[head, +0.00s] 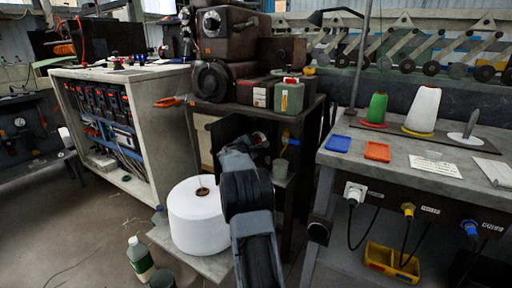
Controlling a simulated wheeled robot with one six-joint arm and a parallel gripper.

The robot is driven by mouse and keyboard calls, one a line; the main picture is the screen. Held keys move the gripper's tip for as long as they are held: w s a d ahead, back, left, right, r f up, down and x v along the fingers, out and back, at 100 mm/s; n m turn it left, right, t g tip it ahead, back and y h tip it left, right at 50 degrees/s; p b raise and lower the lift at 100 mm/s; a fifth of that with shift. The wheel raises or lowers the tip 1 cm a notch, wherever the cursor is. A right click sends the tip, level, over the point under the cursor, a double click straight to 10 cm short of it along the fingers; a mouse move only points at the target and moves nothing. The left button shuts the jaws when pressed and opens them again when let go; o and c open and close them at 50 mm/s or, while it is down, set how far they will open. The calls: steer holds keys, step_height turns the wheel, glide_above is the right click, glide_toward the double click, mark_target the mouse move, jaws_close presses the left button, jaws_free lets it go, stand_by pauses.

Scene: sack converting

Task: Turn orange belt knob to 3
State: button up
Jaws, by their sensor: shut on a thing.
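My gripper (259,142) is at the dark machine stand in the middle of the head view, mostly hidden behind my own wrist. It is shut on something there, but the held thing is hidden. I cannot make out the orange belt knob, its pointer or any number marks. The dark stand (310,125) carries a brown machine (228,45) with round dark parts on its front.
A large white spool (196,215) sits on a low shelf left of my arm. A bottle (140,258) stands on the floor. At right, a grey table (340,175) holds a blue tray (338,144), an orange tray (377,152) and cones. A yellow bin (392,262) is below.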

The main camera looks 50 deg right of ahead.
stand_by(0.4)
steer(key=o, duration=0.9)
steer(key=shift+o, duration=0.2)
steer(key=p+v, duration=0.2)
steer(key=v, duration=1.1)
steer(key=shift+a+p, duration=0.4)
